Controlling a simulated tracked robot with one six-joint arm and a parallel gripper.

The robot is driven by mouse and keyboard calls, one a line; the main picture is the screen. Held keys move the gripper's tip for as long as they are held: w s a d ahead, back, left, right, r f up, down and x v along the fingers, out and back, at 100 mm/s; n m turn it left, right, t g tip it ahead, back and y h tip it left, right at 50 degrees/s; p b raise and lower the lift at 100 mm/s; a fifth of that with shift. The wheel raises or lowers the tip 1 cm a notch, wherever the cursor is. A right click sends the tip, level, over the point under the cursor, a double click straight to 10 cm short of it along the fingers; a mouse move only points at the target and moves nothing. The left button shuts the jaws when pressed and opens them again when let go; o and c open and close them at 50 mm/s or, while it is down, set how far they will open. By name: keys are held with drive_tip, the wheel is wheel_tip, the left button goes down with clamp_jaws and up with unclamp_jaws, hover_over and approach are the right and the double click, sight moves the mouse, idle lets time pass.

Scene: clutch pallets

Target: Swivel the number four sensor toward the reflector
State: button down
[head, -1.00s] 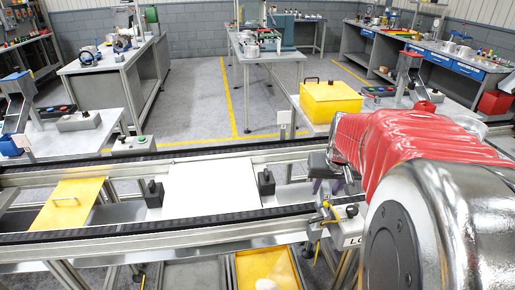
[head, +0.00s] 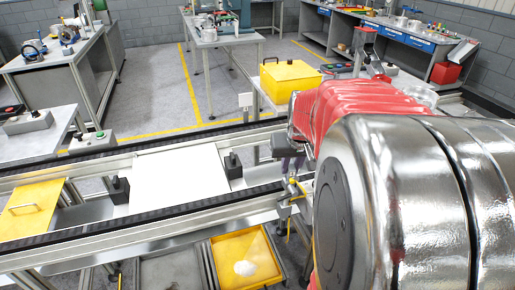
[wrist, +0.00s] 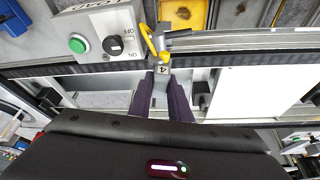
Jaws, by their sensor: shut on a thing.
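The number four sensor (wrist: 162,72) is a small grey block with a "4" label, between my fingertips in the wrist view. My gripper (wrist: 163,88) has its dark purple fingers closed on the sensor's sides. A yellow curved piece (wrist: 152,42) stands just beyond it by the rail. In the head view my gripper (head: 291,163) is at the conveyor's near side, mostly behind my arm, and the sensor is not clear there. A small pale plate on a post (head: 245,100) stands beyond the far rail; I cannot tell whether it is the reflector.
A control box (wrist: 95,34) with a green button and a black ON/OFF knob is close to my fingers. A white panel (head: 180,172) and a yellow plate (head: 28,210) lie between the conveyor rails. A yellow bin (head: 245,258) stands below the near rail.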

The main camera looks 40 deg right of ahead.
drive_tip(key=shift+n, duration=0.6)
drive_tip(key=shift+d+n+y, duration=0.1)
drive_tip(key=shift+n+y, duration=0.3)
drive_tip(key=shift+n, duration=0.5)
drive_tip(key=c, duration=1.6)
unclamp_jaws()
drive_tip(key=shift+c, duration=0.2)
drive_tip(key=shift+r, duration=0.1)
drive_tip(key=v, duration=1.3)
drive_tip(key=shift+s+r, duration=0.15)
drive_tip(key=shift+s, duration=0.3)
